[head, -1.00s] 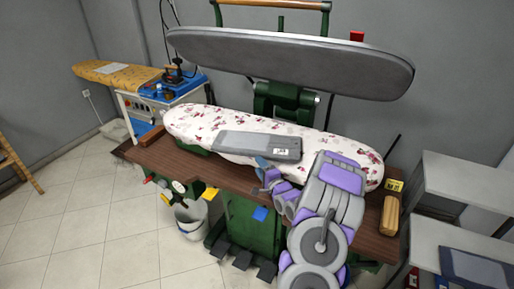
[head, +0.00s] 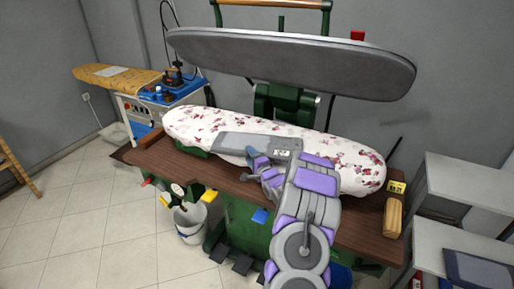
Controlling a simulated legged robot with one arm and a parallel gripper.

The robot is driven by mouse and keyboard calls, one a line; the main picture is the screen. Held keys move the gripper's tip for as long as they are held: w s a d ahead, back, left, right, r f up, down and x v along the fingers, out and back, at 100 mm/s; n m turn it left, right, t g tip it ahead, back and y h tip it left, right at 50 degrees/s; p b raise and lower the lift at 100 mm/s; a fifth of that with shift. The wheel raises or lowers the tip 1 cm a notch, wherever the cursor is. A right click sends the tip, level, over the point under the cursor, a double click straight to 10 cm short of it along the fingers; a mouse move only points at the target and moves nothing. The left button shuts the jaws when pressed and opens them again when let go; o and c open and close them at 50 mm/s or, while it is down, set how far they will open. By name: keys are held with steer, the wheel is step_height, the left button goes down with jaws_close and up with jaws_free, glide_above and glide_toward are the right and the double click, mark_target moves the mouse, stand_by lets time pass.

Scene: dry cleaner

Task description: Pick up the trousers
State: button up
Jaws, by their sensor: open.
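The trousers (head: 232,142) are a flat, grey folded bundle with a small white label, lying on the flowered pressing board. My gripper (head: 256,160) is open, with its blue-grey fingers at the front edge of the trousers, right of their middle. The fingers overlap that edge in the picture; I cannot tell whether they touch the cloth. My arm comes up from the lower right and hides part of the board and the bench edge.
The flowered board (head: 345,172) stands on a brown wooden bench (head: 226,180). A grey upper press plate (head: 290,62) hangs open above it. A wooden block (head: 392,217) lies at the bench's right end. A dark folded garment (head: 478,268) is on a right shelf. A bucket (head: 190,220) stands below left.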

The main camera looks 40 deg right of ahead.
jaws_close()
stand_by(0.3)
steer(key=shift+f, duration=0.1)
step_height(320, 180, up, 4)
steer(key=shift+d+f+p, duration=0.1)
steer(key=shift+f+p, duration=0.1)
steer(key=shift+p, duration=0.55)
steer(key=shift+s+r, duration=0.2)
steer(key=shift+s, duration=0.05)
steer(key=s+a+r+p, duration=0.1)
steer(key=s+a+p, duration=0.2)
steer(key=s+a, duration=0.6)
steer(key=s, duration=0.4)
steer(key=shift+r, duration=0.2)
